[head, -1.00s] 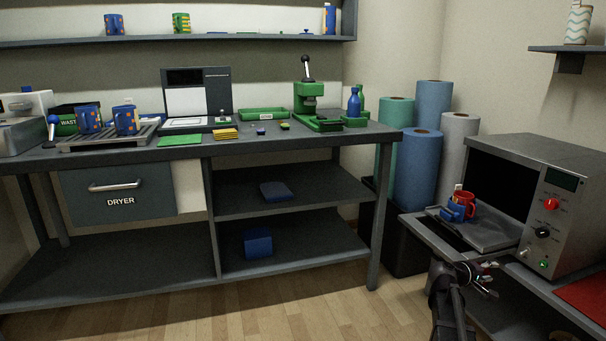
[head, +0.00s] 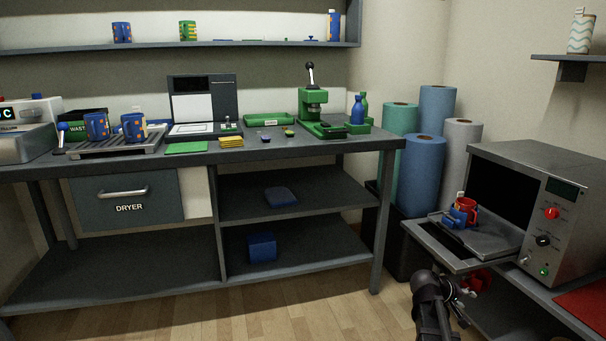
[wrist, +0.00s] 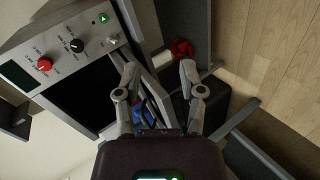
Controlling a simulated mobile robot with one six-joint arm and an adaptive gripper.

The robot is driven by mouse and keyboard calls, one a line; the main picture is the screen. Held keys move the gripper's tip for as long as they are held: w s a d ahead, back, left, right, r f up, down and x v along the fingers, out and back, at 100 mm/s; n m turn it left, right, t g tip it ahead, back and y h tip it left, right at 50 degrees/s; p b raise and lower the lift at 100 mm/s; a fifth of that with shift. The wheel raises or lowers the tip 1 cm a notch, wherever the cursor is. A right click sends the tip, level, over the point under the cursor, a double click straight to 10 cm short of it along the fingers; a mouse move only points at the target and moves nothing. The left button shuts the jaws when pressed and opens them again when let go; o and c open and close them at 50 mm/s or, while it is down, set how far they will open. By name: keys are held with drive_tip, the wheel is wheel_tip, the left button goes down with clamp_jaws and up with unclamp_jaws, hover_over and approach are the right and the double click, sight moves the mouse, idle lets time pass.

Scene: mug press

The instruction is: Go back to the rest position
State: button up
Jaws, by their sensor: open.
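My gripper (head: 458,302) is at the lower right of the head view, low in front of the oven and apart from its tray. In the wrist view my gripper (wrist: 158,75) has its two fingers spread wide with nothing held between them. A red mug (head: 468,206) with a blue piece (head: 455,217) around or against it stands on the oven's pulled-out tray (head: 490,243). In the wrist view the blue piece (wrist: 139,108) shows partly behind the left finger, and the mug is mostly hidden.
The grey oven (head: 565,210) stands open at right, with its tray sticking out. A red object (head: 478,280) lies low under the tray. Paper rolls (head: 421,175) stand behind. The workbench (head: 300,152) holds a green press (head: 313,110) and blue mugs (head: 134,126). The floor (head: 270,318) in front is clear.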

drive_tip(key=s+a+g+y+p, duration=0.2)
drive_tip(key=s+a+y+p, duration=0.35)
drive_tip(key=a, duration=0.95)
drive_tip(key=s+a+g+y+p, duration=0.1)
drive_tip(key=s+a+y+p, duration=0.2)
drive_tip(key=s+a+y, duration=0.75)
drive_tip(key=w+a+r+h+p, duration=0.1)
drive_tip(key=a+r+h+p, duration=0.1)
drive_tip(key=r+p, duration=1.6)
drive_tip(key=w+a+r+h+p, duration=0.1)
drive_tip(key=r+h+p, duration=0.1)
drive_tip(key=r+p, duration=1.7)
drive_tip(key=shift+w+a+r+m+h, duration=0.15)
drive_tip(key=shift+a+r+m+h, duration=0.2)
drive_tip(key=shift+r+m+h, duration=0.05)
drive_tip(key=shift+f, duration=0.1)
